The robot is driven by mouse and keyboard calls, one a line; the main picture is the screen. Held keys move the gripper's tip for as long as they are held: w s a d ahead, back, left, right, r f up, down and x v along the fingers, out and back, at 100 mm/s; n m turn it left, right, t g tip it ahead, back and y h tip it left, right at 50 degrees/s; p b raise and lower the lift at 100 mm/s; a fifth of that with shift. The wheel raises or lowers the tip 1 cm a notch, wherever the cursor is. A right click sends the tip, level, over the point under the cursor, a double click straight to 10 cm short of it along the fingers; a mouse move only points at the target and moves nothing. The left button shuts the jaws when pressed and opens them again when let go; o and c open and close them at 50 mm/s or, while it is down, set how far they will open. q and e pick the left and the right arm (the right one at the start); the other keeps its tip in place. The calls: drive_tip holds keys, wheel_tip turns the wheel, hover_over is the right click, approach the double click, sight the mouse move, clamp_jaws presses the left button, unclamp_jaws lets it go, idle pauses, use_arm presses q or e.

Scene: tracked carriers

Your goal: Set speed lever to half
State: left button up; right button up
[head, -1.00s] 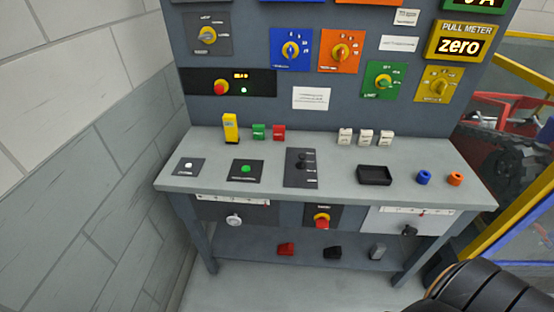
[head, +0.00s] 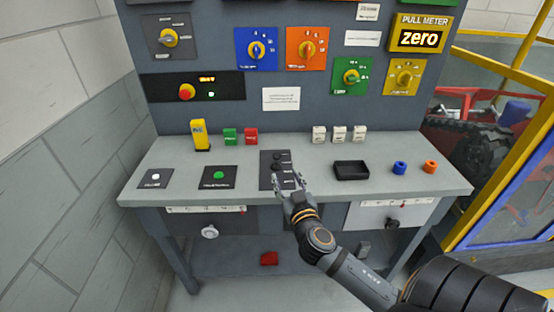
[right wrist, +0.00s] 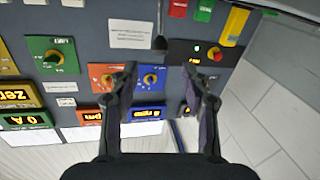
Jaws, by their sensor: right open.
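The speed lever is a dark knob (head: 276,157) on a dark labelled plate (head: 266,182) on the grey desk top. The plate's lower right part is hidden behind my right gripper (head: 288,181). That gripper is just in front of the plate, with its fingers spread and nothing between them. I cannot tell the lever's exact setting. My left gripper is not in view.
A black tray (head: 351,171), a blue ring (head: 400,168) and an orange ring (head: 430,167) are right of the lever. A green button (head: 219,175) is to its left. Red, green and yellow blocks and white blocks stand behind. A panel of dials rises at the back.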

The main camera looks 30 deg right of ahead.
sight(278, 160)
drive_tip(key=p+x, duration=0.2)
drive_tip(key=x, duration=0.7)
drive_tip(key=shift+x, duration=0.75)
drive_tip(key=shift+f, duration=0.1)
clamp_jaws()
